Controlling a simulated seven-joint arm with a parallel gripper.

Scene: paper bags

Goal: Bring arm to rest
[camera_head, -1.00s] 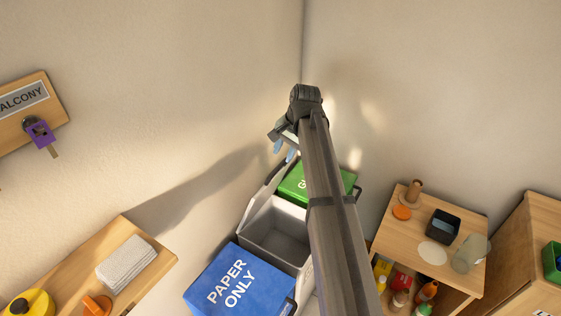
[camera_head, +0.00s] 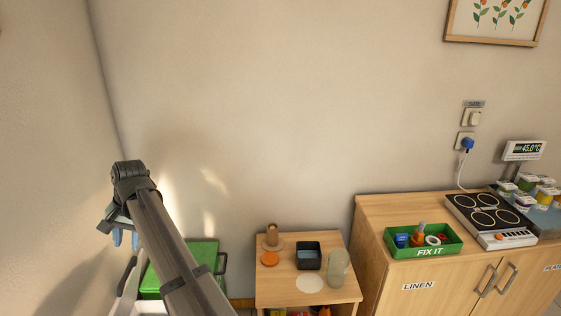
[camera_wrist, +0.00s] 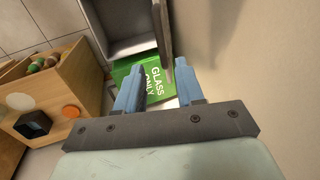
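My gripper (camera_head: 126,238) is at the left in the head view, at the end of my raised arm, above and left of the green bin lid (camera_head: 205,262). In the wrist view, the two blue fingers of my gripper (camera_wrist: 162,88) stand apart with nothing between them. The green lid, marked "GLASS ONLY", shows below and between the fingers in the wrist view (camera_wrist: 150,82). My gripper touches nothing that I can see.
A small wooden shelf (camera_head: 272,292) holds a black box (camera_head: 308,255), a glass jar (camera_head: 339,268) and an orange disc. A linen cabinet (camera_head: 385,285) at right carries a green "FIX IT" tray (camera_head: 450,241) and a hob (camera_head: 487,215). Walls stand close by my gripper.

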